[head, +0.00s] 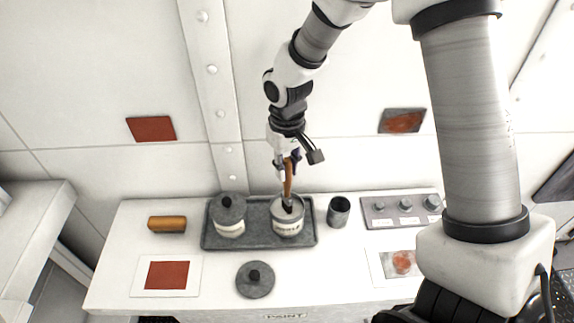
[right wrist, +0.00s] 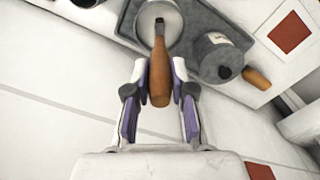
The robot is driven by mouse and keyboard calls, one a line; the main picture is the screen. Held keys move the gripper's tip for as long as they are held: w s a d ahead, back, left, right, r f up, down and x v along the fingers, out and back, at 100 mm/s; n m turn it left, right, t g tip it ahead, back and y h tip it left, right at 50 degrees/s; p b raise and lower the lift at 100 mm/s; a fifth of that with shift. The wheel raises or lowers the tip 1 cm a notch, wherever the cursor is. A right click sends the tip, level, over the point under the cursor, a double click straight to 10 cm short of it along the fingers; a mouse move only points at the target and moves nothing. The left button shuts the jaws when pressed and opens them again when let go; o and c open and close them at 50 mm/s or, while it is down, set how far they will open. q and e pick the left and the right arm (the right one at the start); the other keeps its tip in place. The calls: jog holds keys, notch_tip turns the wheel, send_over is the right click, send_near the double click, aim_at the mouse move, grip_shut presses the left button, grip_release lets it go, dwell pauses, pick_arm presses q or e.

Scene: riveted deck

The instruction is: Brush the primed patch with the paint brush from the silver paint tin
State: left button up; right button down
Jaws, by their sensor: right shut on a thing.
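My right gripper (head: 287,165) is shut on the brown handle of the paint brush (head: 288,182); in the right wrist view the handle (right wrist: 160,75) sits between the fingertips (right wrist: 160,80). The brush points down, its bristle end inside the open paint tin (head: 288,227). This tin has a pale label, its writing too small to read, and a grey inside (right wrist: 172,18). A second tin (head: 229,228) beside it has its lid on. A plain red-brown patch (head: 151,128) is on the wall at left; a mottled rusty patch (head: 403,121) is at right. My left gripper is out of view.
Both tins stand on a dark tray (head: 258,241) on a white bench. A loose lid (head: 255,280) lies in front. A brown cylinder (head: 167,224), red card (head: 167,275), dark cup (head: 339,211), knob panel (head: 400,210) and rusty card (head: 402,263) lie around. A riveted strip (head: 212,70) runs up the wall.

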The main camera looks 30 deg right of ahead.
dwell(0.5)
notch_tip(320, 180, up, 2)
jog(key=shift+w+p, duration=0.1)
jog(key=shift+p, duration=1)
notch_tip(320, 180, up, 3)
jog(key=p, duration=0.3)
jog(key=shift+r, duration=0.95)
